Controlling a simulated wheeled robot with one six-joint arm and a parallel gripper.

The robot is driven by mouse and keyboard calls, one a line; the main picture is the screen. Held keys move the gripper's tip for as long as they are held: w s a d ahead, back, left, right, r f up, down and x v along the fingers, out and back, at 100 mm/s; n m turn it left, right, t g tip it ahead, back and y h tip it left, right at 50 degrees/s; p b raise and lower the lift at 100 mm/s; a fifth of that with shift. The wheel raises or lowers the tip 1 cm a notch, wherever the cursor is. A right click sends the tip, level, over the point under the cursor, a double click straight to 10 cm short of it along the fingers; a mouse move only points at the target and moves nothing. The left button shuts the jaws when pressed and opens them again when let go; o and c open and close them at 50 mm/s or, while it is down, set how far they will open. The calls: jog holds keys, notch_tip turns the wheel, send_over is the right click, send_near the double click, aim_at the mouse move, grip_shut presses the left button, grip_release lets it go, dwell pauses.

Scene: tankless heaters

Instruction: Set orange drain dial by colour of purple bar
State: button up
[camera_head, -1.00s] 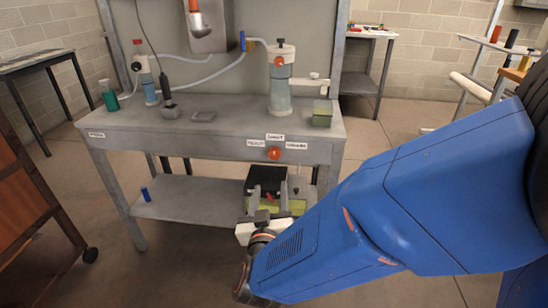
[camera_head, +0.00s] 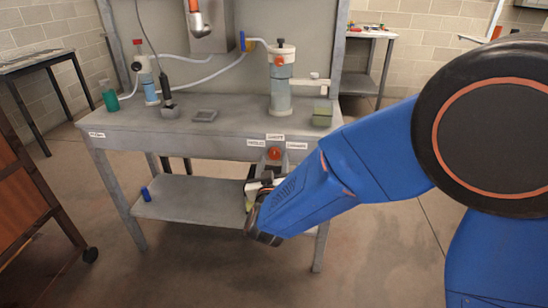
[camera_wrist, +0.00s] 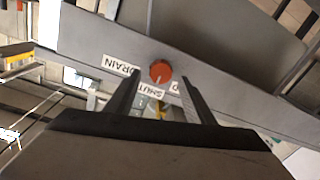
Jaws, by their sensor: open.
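The orange dial (camera_head: 273,153) is on the front edge of the grey workbench (camera_head: 215,143), with white labels around it. In the wrist view the dial (camera_wrist: 161,70) lies between and beyond the fingertips of my gripper (camera_wrist: 160,77). My gripper is open and empty, just below and in front of the dial in the head view (camera_head: 268,172); contact cannot be told. I cannot make out a clearly purple bar.
A green bottle (camera_head: 109,96) stands at the left.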

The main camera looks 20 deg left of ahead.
aim_at(275, 154)
jog(key=shift+x, duration=1.45)
jog(key=c, duration=1.1)
jog(key=shift+o, duration=0.2)
jog(key=m, duration=0.5)
jog(key=shift+d+m, duration=0.1)
jog(key=shift+m, duration=0.3)
jog(key=m, duration=0.6)
jog(key=shift+d+f, duration=0.1)
jog(key=shift+f, duration=0.05)
jog(key=shift+m, duration=0.3)
